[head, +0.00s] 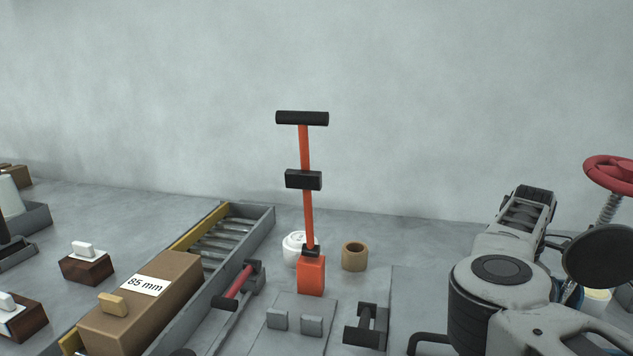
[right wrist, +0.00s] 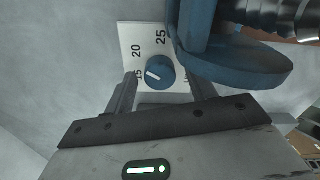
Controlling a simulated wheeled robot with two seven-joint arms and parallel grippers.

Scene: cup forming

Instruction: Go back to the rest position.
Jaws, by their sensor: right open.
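My right gripper (right wrist: 158,86) is open in the right wrist view, with one finger at each side below a blue knob (right wrist: 159,72). The knob has a white pointer line and sits on a white dial plate (right wrist: 129,40) marked 15, 20 and 25. I cannot tell whether the fingers touch the knob. In the head view my right arm (head: 500,270) fills the lower right, and its gripper cannot be made out there. My left gripper is not in the head view.
A red handwheel (head: 612,172) on a spring stands at the far right, close to my right arm. An orange post (head: 306,215) with black crossbars stands mid-table. A cardboard box (head: 150,300) marked 85 mm sits on a roller track (head: 262,232). A tan ring (head: 354,257) stands behind.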

